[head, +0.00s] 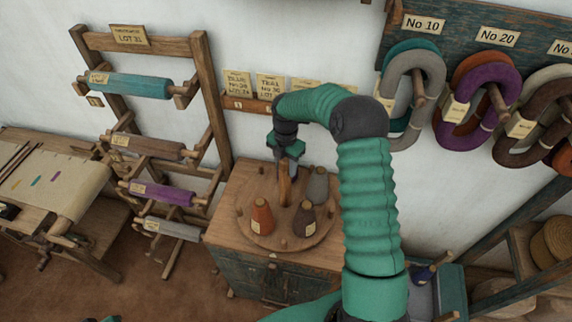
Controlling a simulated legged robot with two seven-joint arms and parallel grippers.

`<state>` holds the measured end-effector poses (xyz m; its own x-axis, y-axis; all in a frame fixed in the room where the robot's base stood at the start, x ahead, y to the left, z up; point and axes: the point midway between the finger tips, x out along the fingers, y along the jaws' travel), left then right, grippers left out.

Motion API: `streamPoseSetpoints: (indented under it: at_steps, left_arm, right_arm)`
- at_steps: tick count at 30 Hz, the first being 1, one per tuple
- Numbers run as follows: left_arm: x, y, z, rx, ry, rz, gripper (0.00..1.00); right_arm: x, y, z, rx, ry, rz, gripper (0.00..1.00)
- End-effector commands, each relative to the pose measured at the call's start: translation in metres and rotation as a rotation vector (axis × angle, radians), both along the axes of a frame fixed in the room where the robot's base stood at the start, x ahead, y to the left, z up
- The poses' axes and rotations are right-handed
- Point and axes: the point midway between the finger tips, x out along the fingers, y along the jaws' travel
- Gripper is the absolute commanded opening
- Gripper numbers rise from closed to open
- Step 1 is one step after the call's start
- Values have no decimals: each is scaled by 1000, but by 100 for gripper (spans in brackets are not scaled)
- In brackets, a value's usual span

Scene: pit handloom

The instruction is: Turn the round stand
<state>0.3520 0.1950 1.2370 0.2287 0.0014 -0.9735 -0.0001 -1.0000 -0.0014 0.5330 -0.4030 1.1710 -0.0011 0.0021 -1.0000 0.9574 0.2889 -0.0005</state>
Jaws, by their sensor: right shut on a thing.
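The round stand (313,234) is a wooden disc on top of a wooden cabinet. A rust-orange cone (262,216), a dark brown cone (304,219) and a grey cone (318,186) stand upright on it, with short pegs around the rim. My right gripper (284,165) reaches down from above and is shut on the upright wooden post (285,188) near the middle of the stand. The gripper's fingers are small and partly hidden. My right arm crosses in front of the area to the right of the stand.
The cabinet (250,268) stands against the white wall. A rack with cloth rolls (150,87) and a loom (62,185) are at the left. Yarn hanks (483,92) hang on a board at the upper right. Baskets (553,240) sit on a shelf at the right.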

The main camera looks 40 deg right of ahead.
Motion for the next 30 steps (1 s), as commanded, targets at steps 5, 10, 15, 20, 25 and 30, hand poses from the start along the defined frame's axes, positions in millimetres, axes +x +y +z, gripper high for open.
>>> streamPoseSetpoints:
  at_steps: [5,10,15,20,25,30]
  left_arm:
    - [0,0,5,0,0,0,0]
    - [0,0,9,0,0,0,0]
    - [0,0,12,0,0,0,0]
    - [0,0,14,0,0,0,0]
    - [0,0,16,0,0,0,0]
    - [0,0,17,0,0,0,0]
  right_arm:
    - [4,-2,5,-5,-13,86,0]
    - [4,-2,5,-6,-14,172,0]
    - [4,-2,5,-6,-14,254,0]
    - [4,-2,5,-7,-13,321,0]
    - [4,-2,4,-8,-13,374,0]
    - [4,-2,4,-7,-13,410,0]
